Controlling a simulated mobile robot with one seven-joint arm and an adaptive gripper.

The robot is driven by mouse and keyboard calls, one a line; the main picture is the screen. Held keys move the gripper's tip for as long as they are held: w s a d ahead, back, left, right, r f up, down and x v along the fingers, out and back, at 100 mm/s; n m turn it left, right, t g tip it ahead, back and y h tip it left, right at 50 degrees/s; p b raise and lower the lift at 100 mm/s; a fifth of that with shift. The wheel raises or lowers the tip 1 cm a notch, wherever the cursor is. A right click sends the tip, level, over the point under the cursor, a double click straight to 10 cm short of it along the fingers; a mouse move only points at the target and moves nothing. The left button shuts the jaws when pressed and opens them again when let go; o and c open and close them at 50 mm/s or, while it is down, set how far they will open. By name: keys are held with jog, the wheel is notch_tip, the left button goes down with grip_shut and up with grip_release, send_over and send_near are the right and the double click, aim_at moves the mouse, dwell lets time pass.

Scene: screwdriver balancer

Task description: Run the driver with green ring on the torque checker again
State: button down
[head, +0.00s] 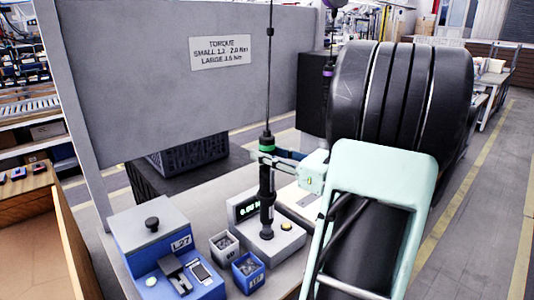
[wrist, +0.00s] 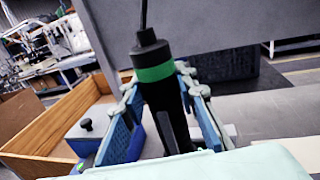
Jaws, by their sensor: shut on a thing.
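The black driver with the green ring (head: 266,185) hangs upright on a cable in the head view. My gripper (head: 268,158) is shut around its upper body, just below the green ring. In the wrist view the driver (wrist: 155,72) stands between the two blue-padded fingers of my gripper (wrist: 165,105). The torque checker (head: 283,243) is a pale box below the driver, with a lit display partly hidden by it. The driver's lower end is at the round dark fitting on the checker's top; I cannot tell whether they touch.
A driver with a purple ring (head: 328,72) hangs behind, right of the sign (head: 220,52). A blue-and-grey fixture marked L27 (head: 150,240) and two small bins (head: 248,272) of parts stand left of the checker. A grey panel (head: 130,90) rises behind the bench.

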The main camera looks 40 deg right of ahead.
aim_at(270, 136)
jog(key=shift+a+f+b, duration=0.1)
jog(key=shift+f+b, duration=0.3)
jog(key=shift+f, duration=0.35)
dwell(1.4)
notch_tip(270, 136, up, 6)
jog(key=p, duration=0.5)
jog(key=shift+r+p, duration=0.25)
jog(key=shift+p, duration=0.05)
jog(key=shift+f, duration=0.1)
